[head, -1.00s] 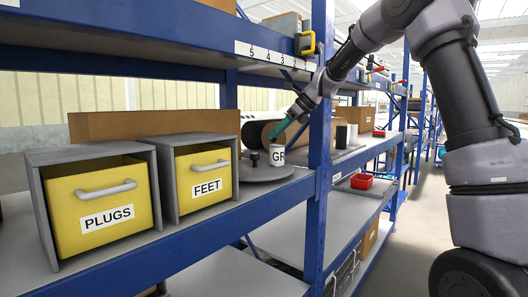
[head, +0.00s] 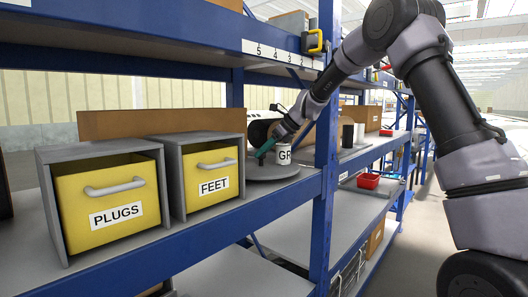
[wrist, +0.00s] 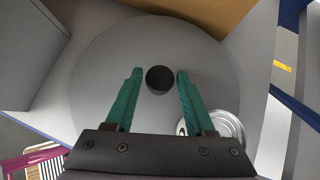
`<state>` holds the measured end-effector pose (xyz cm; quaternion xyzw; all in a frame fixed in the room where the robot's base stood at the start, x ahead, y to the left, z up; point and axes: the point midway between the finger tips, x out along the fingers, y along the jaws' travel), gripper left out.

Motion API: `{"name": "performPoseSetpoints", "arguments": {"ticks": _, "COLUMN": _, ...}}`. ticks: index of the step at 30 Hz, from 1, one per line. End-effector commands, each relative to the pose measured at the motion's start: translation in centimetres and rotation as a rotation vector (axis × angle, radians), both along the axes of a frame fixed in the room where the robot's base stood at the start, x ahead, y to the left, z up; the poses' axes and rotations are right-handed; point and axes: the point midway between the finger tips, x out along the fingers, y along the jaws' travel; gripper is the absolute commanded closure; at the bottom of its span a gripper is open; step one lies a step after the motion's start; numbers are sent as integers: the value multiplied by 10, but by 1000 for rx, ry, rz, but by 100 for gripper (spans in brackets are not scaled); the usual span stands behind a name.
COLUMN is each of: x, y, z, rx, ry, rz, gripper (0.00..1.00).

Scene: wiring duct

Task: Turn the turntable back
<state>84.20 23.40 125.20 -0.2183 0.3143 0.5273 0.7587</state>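The grey round turntable (head: 264,174) sits on the shelf, right of the FEET box. In the wrist view the disc (wrist: 105,60) fills the middle. A dark round knob (wrist: 160,79) stands up from it between my fingertips; my gripper hides it in the head view. A white can (head: 284,156) lettered "GR" stands on the turntable, and its metal lid (wrist: 216,126) shows beside my right finger. My gripper (wrist: 159,75) is open, its teal fingers on either side of the knob. A narrow gap shows at the left finger; contact at the right is unclear. It also shows in the head view (head: 264,151).
Grey boxes with yellow PLUGS (head: 108,205) and FEET (head: 211,180) drawers stand left of the turntable. A blue upright (head: 326,150) is close on its right. A brown board (head: 150,123) stands behind, and the upper shelf (head: 130,45) hangs above.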

Motion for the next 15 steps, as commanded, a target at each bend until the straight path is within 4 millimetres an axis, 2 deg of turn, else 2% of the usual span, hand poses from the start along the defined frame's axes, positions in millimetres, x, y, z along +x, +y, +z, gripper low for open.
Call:
{"name": "performPoseSetpoints", "arguments": {"ticks": 1, "x": 0, "y": 0, "z": 0, "rx": 0, "ry": 0, "rz": 0, "gripper": 67}}
{"name": "performPoseSetpoints", "arguments": {"ticks": 3, "x": 0, "y": 0, "z": 0, "rx": 0, "ry": 0, "rz": 0, "gripper": 94}}
{"name": "performPoseSetpoints", "arguments": {"ticks": 4, "x": 0, "y": 0, "z": 0, "rx": 0, "ry": 0, "rz": 0, "gripper": 100}}
{"name": "performPoseSetpoints", "arguments": {"ticks": 15, "x": 0, "y": 0, "z": 0, "rx": 0, "ry": 0, "rz": 0, "gripper": 100}}
